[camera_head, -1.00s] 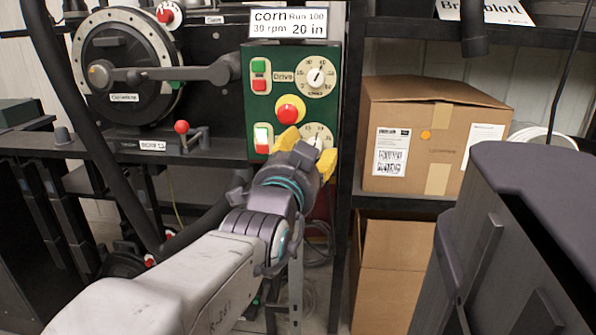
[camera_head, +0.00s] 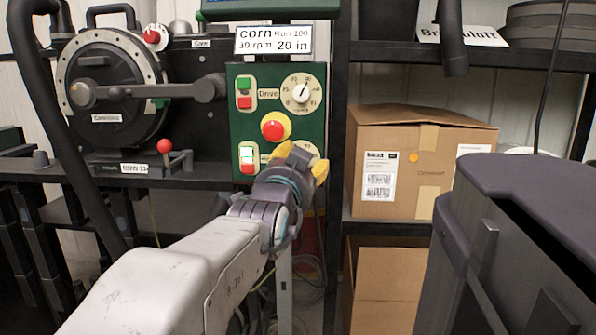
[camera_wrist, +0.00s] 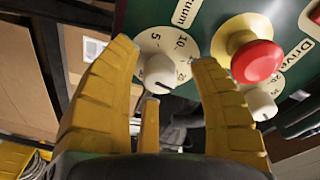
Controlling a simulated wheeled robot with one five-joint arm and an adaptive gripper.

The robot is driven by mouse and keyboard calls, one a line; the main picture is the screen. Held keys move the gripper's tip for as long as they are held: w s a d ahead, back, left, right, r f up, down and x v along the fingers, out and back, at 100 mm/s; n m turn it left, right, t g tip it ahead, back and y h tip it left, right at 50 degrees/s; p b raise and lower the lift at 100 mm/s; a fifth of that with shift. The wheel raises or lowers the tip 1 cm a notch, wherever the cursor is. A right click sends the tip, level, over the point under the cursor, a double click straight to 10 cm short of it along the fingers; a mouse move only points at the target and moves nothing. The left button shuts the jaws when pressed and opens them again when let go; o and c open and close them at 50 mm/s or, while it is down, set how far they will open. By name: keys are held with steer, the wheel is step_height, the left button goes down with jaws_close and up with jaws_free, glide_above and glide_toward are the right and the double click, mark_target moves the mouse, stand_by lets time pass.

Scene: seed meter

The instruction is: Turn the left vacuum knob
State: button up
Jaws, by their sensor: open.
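The vacuum knob (camera_wrist: 158,74) is white, on a round cream dial numbered 5, 10 and more, on the green panel (camera_head: 236,122). In the wrist view it sits in the gap between the yellow fingers of my gripper (camera_wrist: 166,58). The fingers are spread, with one to each side of the knob; I cannot tell whether either touches it. In the head view my gripper (camera_head: 302,160) is in front of the panel's lower right and hides most of this dial.
A red stop button (camera_wrist: 258,61) on a yellow base is close to the right finger. The drive knob (camera_head: 301,92) is above on the panel. Lit green and red buttons (camera_head: 247,160) are left of my gripper. A cardboard box (camera_head: 416,160) stands on the right shelf.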

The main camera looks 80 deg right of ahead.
steer(key=shift+d, duration=0.4)
jaws_close()
stand_by(0.5)
